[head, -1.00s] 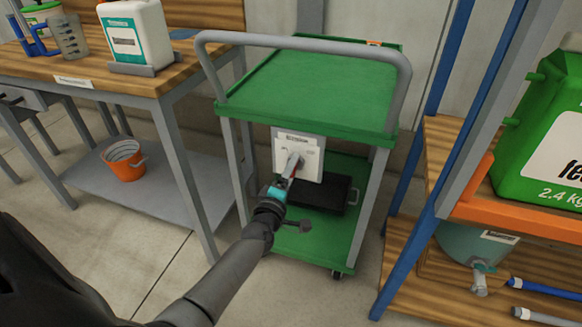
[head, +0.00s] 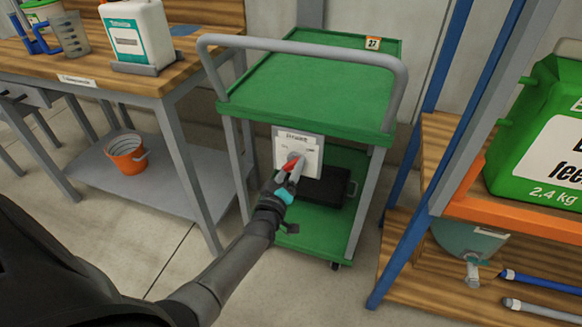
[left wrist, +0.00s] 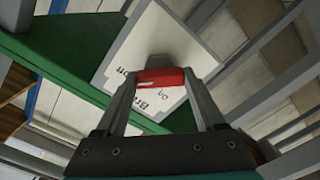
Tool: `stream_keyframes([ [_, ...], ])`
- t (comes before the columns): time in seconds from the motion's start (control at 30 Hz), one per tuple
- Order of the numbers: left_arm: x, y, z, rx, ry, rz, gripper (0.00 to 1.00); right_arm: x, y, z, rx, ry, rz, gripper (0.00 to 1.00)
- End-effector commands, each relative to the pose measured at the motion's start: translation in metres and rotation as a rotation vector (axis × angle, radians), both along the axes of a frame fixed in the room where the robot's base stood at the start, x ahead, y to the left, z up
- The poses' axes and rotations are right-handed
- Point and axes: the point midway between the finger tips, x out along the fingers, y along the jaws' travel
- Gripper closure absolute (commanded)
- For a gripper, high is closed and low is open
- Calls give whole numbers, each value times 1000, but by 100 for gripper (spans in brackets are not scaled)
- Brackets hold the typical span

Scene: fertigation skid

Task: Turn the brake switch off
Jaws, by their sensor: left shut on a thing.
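The brake switch has a red handle (head: 288,164) on a white plate (head: 310,156) at the front of the green cart (head: 300,85), under its top shelf. In the left wrist view the red handle (left wrist: 160,77) lies crosswise between the two fingers, in front of the tilted white plate (left wrist: 158,40). My left gripper (head: 294,166) is shut on the handle; its fingers (left wrist: 162,85) touch both ends of the red part. The printing on the plate is partly covered and too small to read fully. My right gripper is not in view.
The cart's grey push bar (head: 300,42) arches above the switch. A black tray (head: 328,187) lies on the lower shelf. A wooden workbench (head: 90,75) stands left, with an orange bucket (head: 126,155) below. A blue-posted rack (head: 440,130) with a green container (head: 535,135) stands right.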

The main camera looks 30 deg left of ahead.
Motion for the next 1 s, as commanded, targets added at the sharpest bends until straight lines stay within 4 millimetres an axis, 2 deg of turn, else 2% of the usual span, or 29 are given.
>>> stream_keyframes([
  [0.43,0,0,0,15,4,0,85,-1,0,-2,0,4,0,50],
  [0.47,0,0,0,15,4,0,28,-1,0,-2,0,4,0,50],
  [0.7,0,0,0,12,3,0,1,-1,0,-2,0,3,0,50],
  [1.0,-1,0,0,11,3,0,0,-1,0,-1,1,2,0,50],
])
